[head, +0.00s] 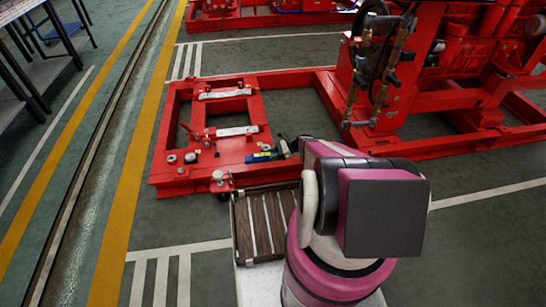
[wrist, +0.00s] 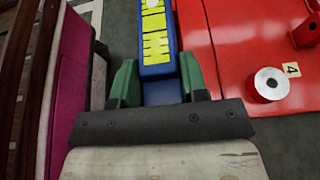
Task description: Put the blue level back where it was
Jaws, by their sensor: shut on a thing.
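The blue level (wrist: 159,70) with its yellow-green face lies between the two green fingertips of my gripper (wrist: 157,82) in the wrist view. My gripper is shut on it near its end, and the far end runs out of the top of the picture. In the head view the level (head: 262,156) shows small, at the front right of the red frame's end plate (head: 232,173). My gripper (head: 284,147) is at its right end, partly behind my arm. I cannot tell whether the level touches the red plate or is held above it.
A silver disc (wrist: 270,84) and a tag marked 4 (wrist: 291,70) are on the red surface right of the level. A brown slatted surface (head: 258,225) lies in front of the frame. A large red machine (head: 440,75) stands behind at right.

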